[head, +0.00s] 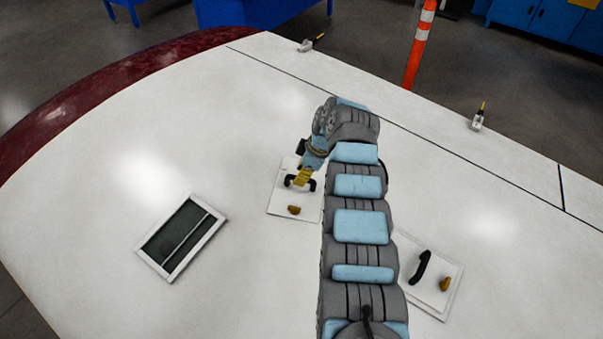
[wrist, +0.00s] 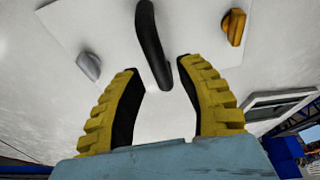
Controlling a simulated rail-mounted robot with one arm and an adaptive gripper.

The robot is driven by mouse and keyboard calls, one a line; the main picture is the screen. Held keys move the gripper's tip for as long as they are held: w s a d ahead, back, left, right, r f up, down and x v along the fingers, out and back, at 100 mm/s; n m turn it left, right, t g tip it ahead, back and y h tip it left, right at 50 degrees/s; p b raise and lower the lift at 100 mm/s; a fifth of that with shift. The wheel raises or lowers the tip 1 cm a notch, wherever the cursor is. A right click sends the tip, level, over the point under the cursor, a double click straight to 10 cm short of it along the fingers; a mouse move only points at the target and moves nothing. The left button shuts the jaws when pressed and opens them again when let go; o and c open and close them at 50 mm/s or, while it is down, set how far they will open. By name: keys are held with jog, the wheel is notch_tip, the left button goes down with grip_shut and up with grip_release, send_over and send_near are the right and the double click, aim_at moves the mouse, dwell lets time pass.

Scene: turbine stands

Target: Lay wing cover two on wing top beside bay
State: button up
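A white square cover (head: 281,205) lies on the white wing top (head: 110,180), with a black handle and an orange knob. In the wrist view the cover (wrist: 100,30) shows its black handle (wrist: 152,45), the orange knob (wrist: 234,27) and a grey knob (wrist: 88,66). My gripper (head: 301,182) is over this cover; in the wrist view its yellow fingers (wrist: 158,68) are open, one on each side of the handle's near end. A gap shows on both sides. A second, similar cover (head: 432,302) lies to the right, partly behind my arm. No numbers are readable.
The open bay (head: 207,235), a white-framed dark opening, is at left; its frame also shows in the wrist view (wrist: 275,106). Clear wing top lies around it. Two small tool-like items (head: 311,43) (head: 478,117) stand along the far side, near an orange-white post (head: 419,45).

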aim_at(310, 179)
jog(key=shift+o, duration=0.8)
jog(key=shift+r, duration=0.1)
jog(key=shift+v, duration=3.4)
